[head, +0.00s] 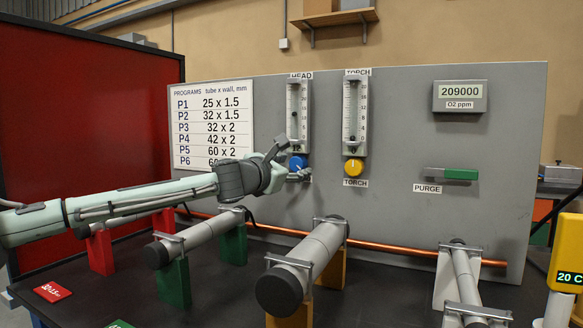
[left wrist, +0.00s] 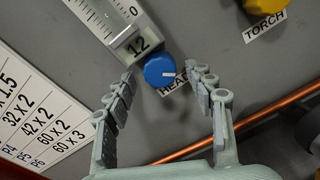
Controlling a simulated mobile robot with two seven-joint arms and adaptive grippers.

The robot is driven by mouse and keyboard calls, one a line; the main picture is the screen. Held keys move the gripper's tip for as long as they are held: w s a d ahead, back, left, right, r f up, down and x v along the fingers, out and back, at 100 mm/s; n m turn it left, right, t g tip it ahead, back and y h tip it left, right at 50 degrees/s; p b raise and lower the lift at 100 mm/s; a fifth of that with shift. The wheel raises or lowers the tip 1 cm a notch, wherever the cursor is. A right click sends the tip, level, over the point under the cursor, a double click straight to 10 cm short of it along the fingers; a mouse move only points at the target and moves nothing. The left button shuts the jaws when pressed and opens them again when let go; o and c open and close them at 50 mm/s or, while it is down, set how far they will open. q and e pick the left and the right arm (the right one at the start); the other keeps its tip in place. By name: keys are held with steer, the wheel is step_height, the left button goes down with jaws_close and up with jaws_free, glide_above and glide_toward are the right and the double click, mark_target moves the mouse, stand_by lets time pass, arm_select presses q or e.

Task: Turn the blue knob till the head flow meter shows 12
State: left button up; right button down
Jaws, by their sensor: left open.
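The blue knob (head: 298,162) sits on the grey panel below the head flow meter (head: 298,108), partly covered by my gripper. A dark float shows in the meter's tube, but the scale is too small to read surely. In the left wrist view the blue knob (left wrist: 160,70) has a white mark and lies between my fingertips. A plate reading 12 (left wrist: 139,43) is at the meter's lower end. My right gripper is not in view.
The yellow torch knob (head: 353,168) and torch flow meter (head: 355,115) are just right. A copper pipe (head: 385,248) runs low along the panel. A green PURGE handle (head: 461,175) and an O2 display (head: 460,96) are farther right.

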arm_select(q)
steer(key=shift+s+a, duration=0.1)
steer(key=v, duration=1.1)
steer(key=shift+s, duration=0.4)
steer(key=shift+a+f, duration=0.1)
steer(key=shift+a, duration=0.05)
